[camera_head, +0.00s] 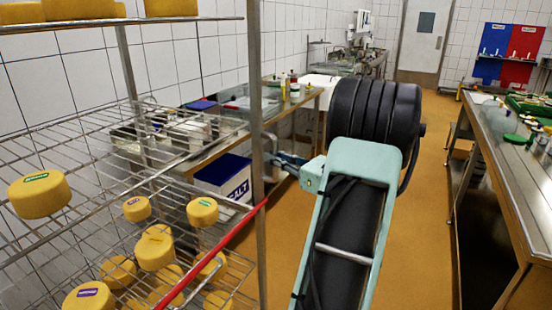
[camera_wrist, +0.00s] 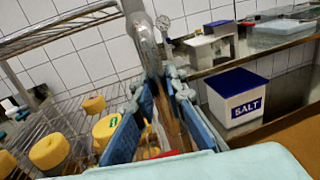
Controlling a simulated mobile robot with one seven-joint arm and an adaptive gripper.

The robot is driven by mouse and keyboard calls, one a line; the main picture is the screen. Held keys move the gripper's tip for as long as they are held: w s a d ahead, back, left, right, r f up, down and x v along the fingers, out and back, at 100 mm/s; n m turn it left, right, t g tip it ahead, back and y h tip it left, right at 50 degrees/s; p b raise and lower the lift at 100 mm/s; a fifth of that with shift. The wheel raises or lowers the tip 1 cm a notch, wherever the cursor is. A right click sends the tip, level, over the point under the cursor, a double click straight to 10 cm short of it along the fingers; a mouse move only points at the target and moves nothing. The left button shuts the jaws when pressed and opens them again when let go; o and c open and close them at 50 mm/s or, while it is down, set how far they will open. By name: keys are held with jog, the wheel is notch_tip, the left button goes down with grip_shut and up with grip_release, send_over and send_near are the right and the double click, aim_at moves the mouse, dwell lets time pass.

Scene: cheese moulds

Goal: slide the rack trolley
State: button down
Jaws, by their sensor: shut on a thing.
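The rack trolley (camera_head: 257,90) stands at the left in the head view, with wire shelves bearing yellow cheeses. A red bar (camera_head: 215,254) runs along one shelf edge. My gripper (camera_head: 283,160) is at the trolley's upright metal post, partly hidden behind my arm. In the wrist view the blue fingers of my gripper (camera_wrist: 165,90) lie on either side of the grey post (camera_wrist: 146,45) and are shut on it. The contact itself is partly hidden between the fingers. Cheeses (camera_wrist: 49,152) sit on the shelves to the left of the fingers.
A white SALT box with a blue lid (camera_head: 222,180) stands under the wall bench (camera_head: 240,128), just beyond the post. It also shows in the wrist view (camera_wrist: 238,103). A steel table (camera_head: 507,185) stands at the right. The orange floor between is clear.

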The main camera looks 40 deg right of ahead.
jog(key=shift+f, duration=0.1)
dwell(0.3)
jog(key=c, duration=2)
grip_release()
jog(key=shift+o, duration=0.2)
jog(key=shift+s, duration=0.1)
jog(key=s+d, duration=0.1)
jog(key=s, duration=1.1)
jog(key=shift+w, duration=0.1)
